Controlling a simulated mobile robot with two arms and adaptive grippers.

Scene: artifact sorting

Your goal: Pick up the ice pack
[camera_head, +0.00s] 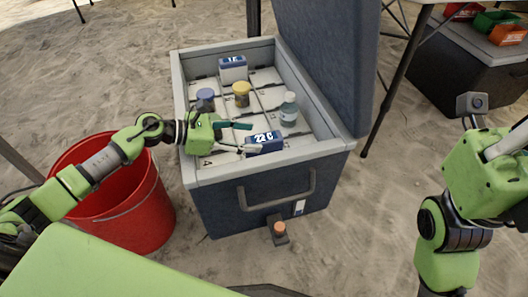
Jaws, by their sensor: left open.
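A blue and white block (264,144) with a label like "22 C" looks like an ice pack. It lies inside the open cooler (262,164), near its front wall. A similar blue and white block (232,69) stands at the cooler's back. My left gripper (245,138) reaches over the cooler's left wall. Its fingers are open and point right at the front block, with their tips close to its left end. I cannot tell whether they touch it. Of my right arm only links show at the right edge; its fingers are not visible.
Jars with blue (205,95), yellow (242,88) and grey-green (289,104) lids stand in the cooler's divided inside. The raised lid (325,50) blocks the back right. A red bucket (150,215) stands left of the cooler.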

